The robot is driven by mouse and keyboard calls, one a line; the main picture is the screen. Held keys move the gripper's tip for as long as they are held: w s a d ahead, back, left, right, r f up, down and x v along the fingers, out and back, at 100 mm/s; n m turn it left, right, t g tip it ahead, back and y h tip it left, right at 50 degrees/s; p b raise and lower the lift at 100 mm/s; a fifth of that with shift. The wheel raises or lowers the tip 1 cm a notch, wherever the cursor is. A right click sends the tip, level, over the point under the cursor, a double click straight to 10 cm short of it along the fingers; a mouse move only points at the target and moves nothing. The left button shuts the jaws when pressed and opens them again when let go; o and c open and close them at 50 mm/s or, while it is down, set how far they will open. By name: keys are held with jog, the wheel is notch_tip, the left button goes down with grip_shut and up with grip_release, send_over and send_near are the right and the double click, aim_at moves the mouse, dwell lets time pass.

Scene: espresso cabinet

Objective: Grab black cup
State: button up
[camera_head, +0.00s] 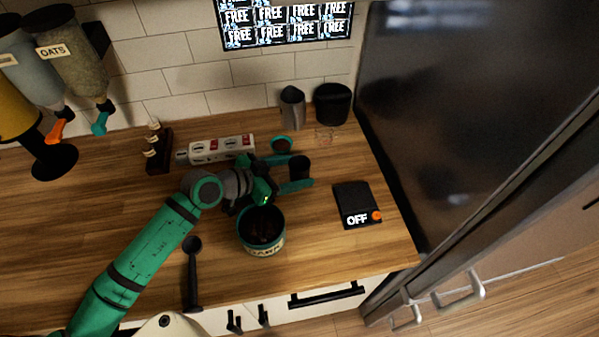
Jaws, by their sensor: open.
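A small black cup (300,166) stands on the wooden counter (345,160), right of the middle in the head view. My gripper (296,174) reaches in from the left at the cup. One teal finger lies along the cup's near side, and the other finger shows only partly on its far side. The jaws are open and the cup appears to be between them. Whether the fingers touch it I cannot tell.
A teal-rimmed canister with dark contents (262,232) stands just below my gripper. A black scale reading OFF (356,204) is at right, a black scoop (192,270) at left.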

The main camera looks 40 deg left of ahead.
jog(key=c, duration=1.2)
jog(key=shift+r, duration=0.1)
